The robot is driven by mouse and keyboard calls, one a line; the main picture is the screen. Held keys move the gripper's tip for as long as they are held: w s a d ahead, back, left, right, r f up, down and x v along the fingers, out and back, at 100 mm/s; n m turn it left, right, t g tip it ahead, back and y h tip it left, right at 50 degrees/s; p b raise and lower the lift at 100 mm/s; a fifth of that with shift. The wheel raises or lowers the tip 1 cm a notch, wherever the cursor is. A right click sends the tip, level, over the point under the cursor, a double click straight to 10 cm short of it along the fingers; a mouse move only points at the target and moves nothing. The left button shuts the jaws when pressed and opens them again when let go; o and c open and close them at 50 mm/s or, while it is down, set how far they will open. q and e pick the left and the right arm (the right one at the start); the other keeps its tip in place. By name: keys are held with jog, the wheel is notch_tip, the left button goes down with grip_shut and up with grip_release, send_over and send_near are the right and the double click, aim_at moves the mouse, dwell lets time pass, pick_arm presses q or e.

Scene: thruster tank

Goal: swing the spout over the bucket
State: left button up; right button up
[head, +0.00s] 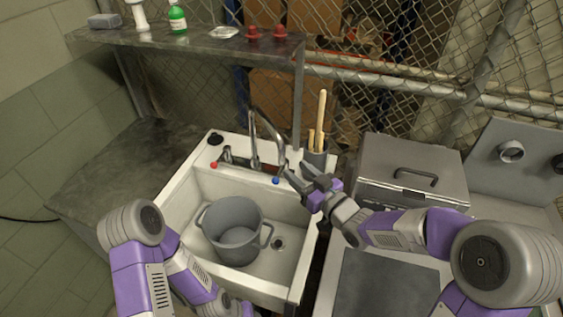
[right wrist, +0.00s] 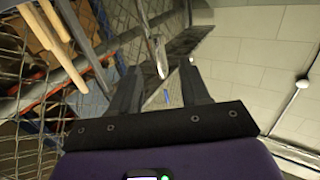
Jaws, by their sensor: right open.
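The metal spout (head: 268,124) rises at the sink's back edge and arches to the right, its outlet end near the back right corner. The grey bucket (head: 233,232) stands upright in the sink, in front of and left of the outlet. My right gripper (head: 296,172) is open beside the outlet end of the spout. In the right wrist view the spout (right wrist: 155,52) shows in the gap between the fingers (right wrist: 160,75); I cannot tell whether they touch it.
The white sink (head: 174,203) has a red-marked tap (head: 213,165) and a blue-marked tap (head: 276,181). A dark holder (head: 317,160) with wooden handles stands right of the spout, close to my right gripper. A metal lidded box (head: 412,165) is farther right. A shelf (head: 200,44) is behind.

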aim_at(284, 161)
jog(key=shift+w+a+f, duration=0.15)
jog(key=shift+w+f, duration=0.35)
jog(key=shift+f, duration=0.15)
jog(key=shift+x, duration=3.5)
jog(key=shift+r, duration=0.1)
grip_shut()
